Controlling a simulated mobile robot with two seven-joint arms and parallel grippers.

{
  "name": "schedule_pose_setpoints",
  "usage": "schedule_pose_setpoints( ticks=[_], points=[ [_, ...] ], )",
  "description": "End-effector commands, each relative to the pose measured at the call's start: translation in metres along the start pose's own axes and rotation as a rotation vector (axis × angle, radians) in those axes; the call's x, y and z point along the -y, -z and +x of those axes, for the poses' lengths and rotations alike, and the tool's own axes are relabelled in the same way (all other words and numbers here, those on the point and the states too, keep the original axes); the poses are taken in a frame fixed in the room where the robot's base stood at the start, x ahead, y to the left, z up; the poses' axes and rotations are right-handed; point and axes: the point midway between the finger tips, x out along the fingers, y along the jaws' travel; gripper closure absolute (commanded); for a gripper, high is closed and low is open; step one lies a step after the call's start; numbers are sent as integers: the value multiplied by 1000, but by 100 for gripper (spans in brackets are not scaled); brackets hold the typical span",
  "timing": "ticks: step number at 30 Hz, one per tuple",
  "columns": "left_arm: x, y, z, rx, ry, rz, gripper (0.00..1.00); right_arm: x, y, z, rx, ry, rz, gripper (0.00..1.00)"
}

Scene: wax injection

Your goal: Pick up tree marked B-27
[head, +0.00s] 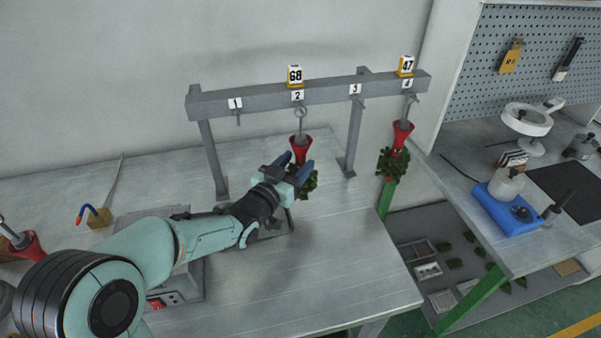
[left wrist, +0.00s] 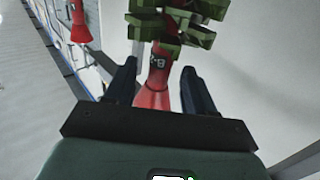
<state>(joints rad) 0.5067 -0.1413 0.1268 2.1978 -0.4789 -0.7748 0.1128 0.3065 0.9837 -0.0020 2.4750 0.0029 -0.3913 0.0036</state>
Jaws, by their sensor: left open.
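A wax tree (head: 300,148) with a red cone base and green pieces hangs from hook 2 of the grey rack, under a tag reading 68. My left gripper (head: 294,166) is open at this tree, its fingers on either side of the red cone. In the left wrist view the red cone (left wrist: 155,85) stands between the open fingers of the gripper (left wrist: 158,68). Its white marking is only partly legible, so I cannot confirm B-27. A second tree (head: 402,137) hangs from hook 4, under a tag reading 47. My right gripper is out of view.
The grey rack (head: 325,91) stands on the metal table (head: 330,270); hooks 1 and 3 are empty. A red cone (head: 27,246) is at the far left. A side bench with a blue device (head: 506,208) stands at right. The table's front right is clear.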

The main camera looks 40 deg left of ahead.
Motion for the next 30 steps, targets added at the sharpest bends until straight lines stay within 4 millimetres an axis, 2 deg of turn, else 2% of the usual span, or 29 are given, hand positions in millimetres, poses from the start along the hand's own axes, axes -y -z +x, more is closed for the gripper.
schedule_pose_setpoints(
  ticks=[1, 5, 13, 14, 18, 30],
  points=[
    [-1, -1, 9, 2, 0, -2, 46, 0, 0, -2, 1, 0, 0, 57],
    [0, 0, 22, -1, 0, -1, 46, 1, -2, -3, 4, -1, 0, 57],
    [0, 0, 25, -1, 1, 0, 46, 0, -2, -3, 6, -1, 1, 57],
    [0, 0, 25, -1, 1, 0, 53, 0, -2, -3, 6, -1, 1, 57],
    [0, 0, 25, -1, 1, 0, 98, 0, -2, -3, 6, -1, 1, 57],
    [-1, 6, 25, -5, -1, 1, 100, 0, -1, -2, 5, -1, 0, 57]
  ],
)
